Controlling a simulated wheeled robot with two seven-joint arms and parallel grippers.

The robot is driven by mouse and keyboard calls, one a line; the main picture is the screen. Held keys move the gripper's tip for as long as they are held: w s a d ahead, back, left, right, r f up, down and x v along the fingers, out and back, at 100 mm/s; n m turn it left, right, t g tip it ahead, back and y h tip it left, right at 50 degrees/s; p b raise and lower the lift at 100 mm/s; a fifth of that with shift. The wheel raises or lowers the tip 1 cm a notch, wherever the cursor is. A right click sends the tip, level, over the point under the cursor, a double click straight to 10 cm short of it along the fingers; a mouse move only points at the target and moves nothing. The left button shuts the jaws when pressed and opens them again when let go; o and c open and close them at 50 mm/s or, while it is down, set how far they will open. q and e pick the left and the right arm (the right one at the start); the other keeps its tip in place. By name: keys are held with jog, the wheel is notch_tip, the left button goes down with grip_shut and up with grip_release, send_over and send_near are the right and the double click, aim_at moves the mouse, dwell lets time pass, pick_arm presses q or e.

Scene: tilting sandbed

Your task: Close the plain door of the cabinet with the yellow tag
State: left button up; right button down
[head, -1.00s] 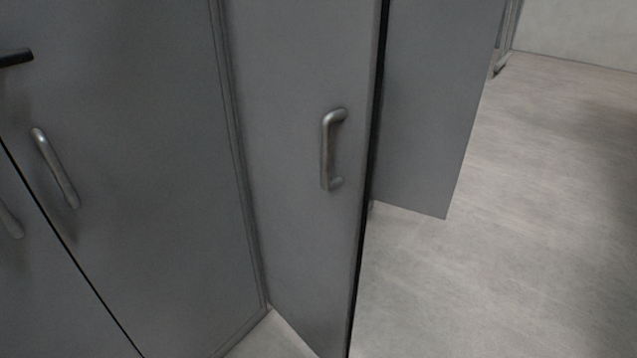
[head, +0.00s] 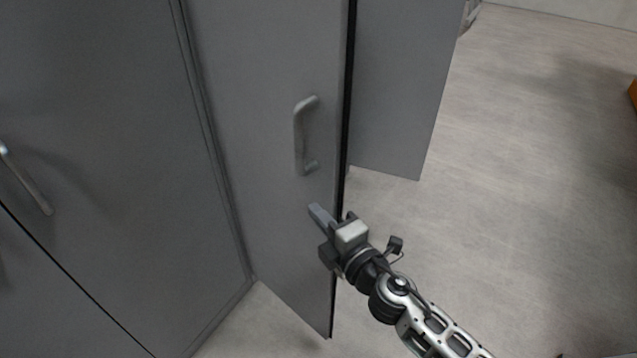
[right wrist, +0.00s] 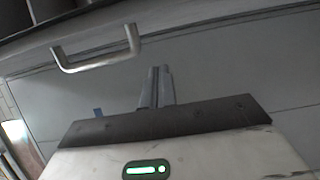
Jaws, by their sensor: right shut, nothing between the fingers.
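A plain grey door (head: 265,150) with a bar handle (head: 301,135) stands open in the middle of the head view. Its dark free edge faces right. My right gripper (head: 318,213) is shut and empty, below the handle and in front of the door's lower part near that edge. I cannot tell whether it touches the door. In the right wrist view the shut fingers (right wrist: 156,88) point at a grey panel, with a bar handle (right wrist: 97,62) to their upper left. No yellow tag shows. My left gripper is not in view.
Grey cabinet fronts (head: 90,130) with a handle (head: 25,180) are at left. Another grey panel (head: 395,90) stands behind the open door. The pale floor (head: 520,190) at right is clear, with an orange thing (head: 633,93) at the far right edge.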

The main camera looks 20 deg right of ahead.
aim_at(319, 188)
jog(key=shift+w+d, duration=0.4)
jog(key=shift+w, duration=0.8)
jog(key=shift+w+d, duration=0.35)
jog(key=shift+w, duration=0.8)
jog(key=shift+w+d, duration=0.4)
jog(key=shift+w, duration=0.8)
jog(key=shift+d, duration=0.1)
